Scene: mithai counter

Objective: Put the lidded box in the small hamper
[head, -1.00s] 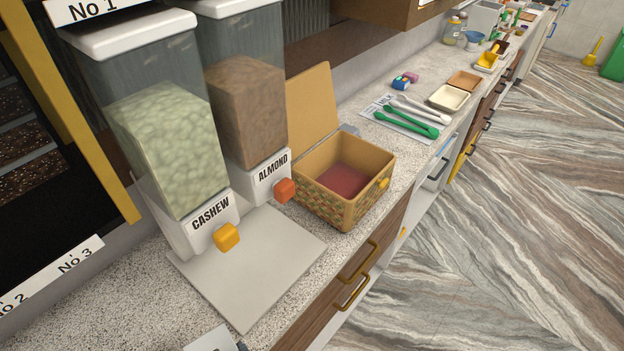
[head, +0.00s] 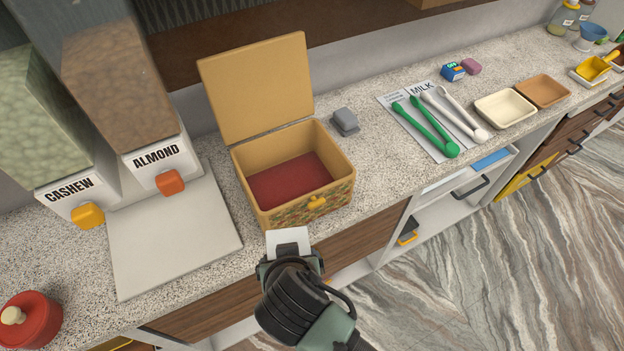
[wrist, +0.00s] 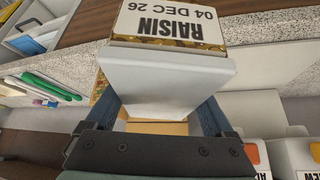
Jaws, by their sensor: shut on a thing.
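The small hamper (head: 335,207) is a woven tan box with a yellow clasp, standing on the counter. Its lid (head: 258,88) is raised at the back, and its red-lined inside looks empty. My gripper (head: 290,256) is in front of the hamper, at its near side. It is shut on the lidded box (wrist: 165,82), pale with a "RAISIN 04 DEC 26" label, held between both fingers in the wrist view. In the head view only a small white part of the box (head: 288,238) shows past my gripper. In the wrist view the box hides most of the hamper.
Tongs (head: 425,128), trays (head: 505,108) and a red lidded pot (head: 30,320) are also on the counter.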

